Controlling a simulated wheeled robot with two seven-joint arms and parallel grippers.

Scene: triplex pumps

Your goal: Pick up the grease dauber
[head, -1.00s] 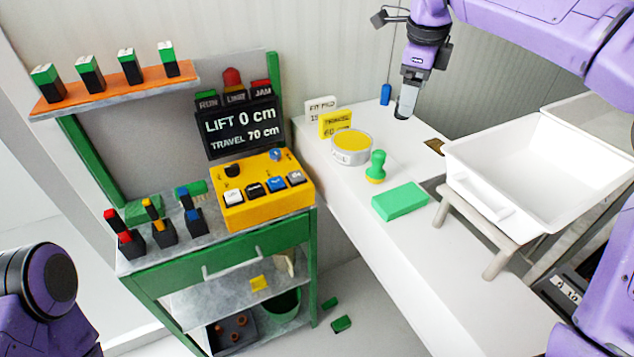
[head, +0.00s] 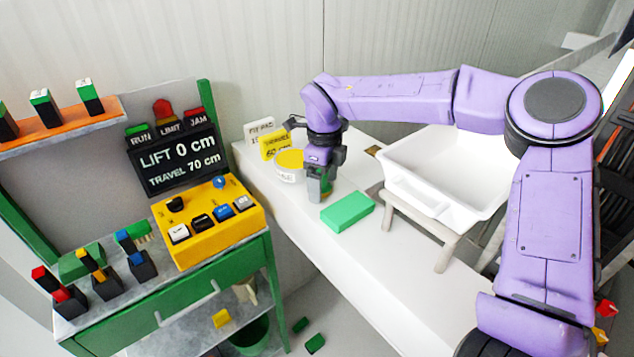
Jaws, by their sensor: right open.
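The grease dauber (head: 326,186) is a small green knob standing on the white counter. Only a bit of its green shows, between and behind the fingers. My right gripper (head: 319,196) points down right over it, with its fingers open and low around or just in front of it. I cannot tell whether they touch it. The round grease tin (head: 289,160) with its yellow top stands just left of the gripper. My left gripper is out of view.
A green block (head: 347,211) lies just right of the gripper. A white tub (head: 455,170) stands on a low stand further right. Two small signs, one yellow (head: 274,145), stand behind the tin. The yellow control box (head: 208,222) is on the green cart at left. The front of the counter is clear.

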